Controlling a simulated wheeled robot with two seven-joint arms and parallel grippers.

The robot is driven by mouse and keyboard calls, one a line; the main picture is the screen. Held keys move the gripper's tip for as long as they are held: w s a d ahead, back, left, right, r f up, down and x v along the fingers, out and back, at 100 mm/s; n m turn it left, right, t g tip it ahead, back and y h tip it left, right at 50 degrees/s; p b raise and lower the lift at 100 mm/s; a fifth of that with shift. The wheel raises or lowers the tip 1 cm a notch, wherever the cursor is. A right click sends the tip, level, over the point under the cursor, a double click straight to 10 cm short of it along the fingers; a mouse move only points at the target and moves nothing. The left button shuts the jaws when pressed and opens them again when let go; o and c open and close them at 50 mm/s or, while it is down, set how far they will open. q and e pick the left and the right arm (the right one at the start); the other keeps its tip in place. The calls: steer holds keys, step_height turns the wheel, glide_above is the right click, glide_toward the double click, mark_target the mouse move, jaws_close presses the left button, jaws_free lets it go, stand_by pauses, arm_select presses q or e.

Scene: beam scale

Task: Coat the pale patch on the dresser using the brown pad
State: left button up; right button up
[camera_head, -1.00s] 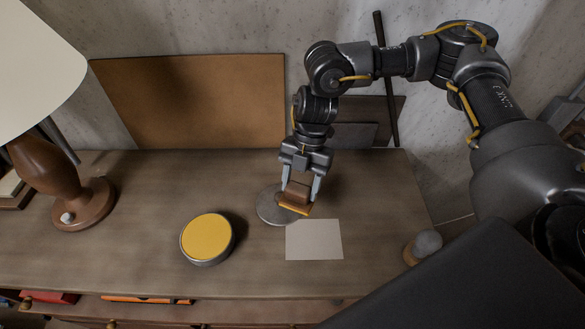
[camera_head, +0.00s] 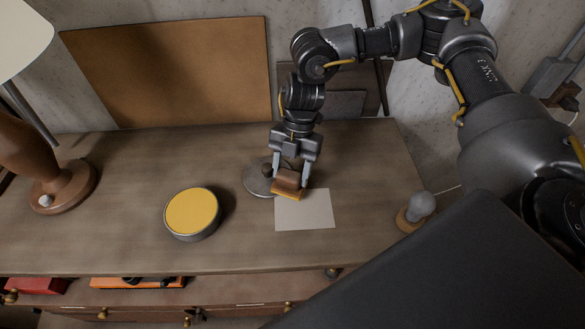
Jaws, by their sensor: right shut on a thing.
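My right gripper (camera_head: 290,171) is shut on the brown pad (camera_head: 289,181), whose lower edge is yellow. The pad overlaps the upper left edge of the pale patch (camera_head: 308,212) in the picture; I cannot tell whether it touches. The patch is a plain whitish rectangle on the dresser top (camera_head: 110,225), with no yellow visible on its uncovered part. A round tin (camera_head: 192,211) filled with yellow stands open to the left of the patch. My left gripper is out of view.
A grey round lid (camera_head: 256,180) lies just behind the pad, partly hidden. A lamp (camera_head: 65,187) stands at the left and a small wooden-based item (camera_head: 417,208) at the right. A brown board (camera_head: 180,70) leans on the wall. The dresser's left front is clear.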

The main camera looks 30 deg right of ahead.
mark_target(293, 181)
steer(key=shift+w, duration=0.1)
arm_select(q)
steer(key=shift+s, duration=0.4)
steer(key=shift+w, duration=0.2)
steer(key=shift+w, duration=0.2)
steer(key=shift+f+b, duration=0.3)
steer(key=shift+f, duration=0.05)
arm_select(e)
steer(key=shift+f, duration=0.55)
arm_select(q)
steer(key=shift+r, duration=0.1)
arm_select(e)
steer(key=shift+s, duration=0.2)
steer(key=shift+s+a+r+p, duration=0.1)
steer(key=shift+s+a+p, duration=0.2)
steer(key=shift+s, duration=0.2)
steer(key=shift+s+a+r+p, duration=0.1)
steer(key=shift+s+a+p, duration=0.1)
steer(key=shift+s+p, duration=0.2)
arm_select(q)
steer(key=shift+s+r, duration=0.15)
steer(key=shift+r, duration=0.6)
arm_select(e)
steer(key=shift+s+a, duration=0.3)
steer(key=shift+s, duration=0.35)
steer(key=shift+s, duration=0.1)
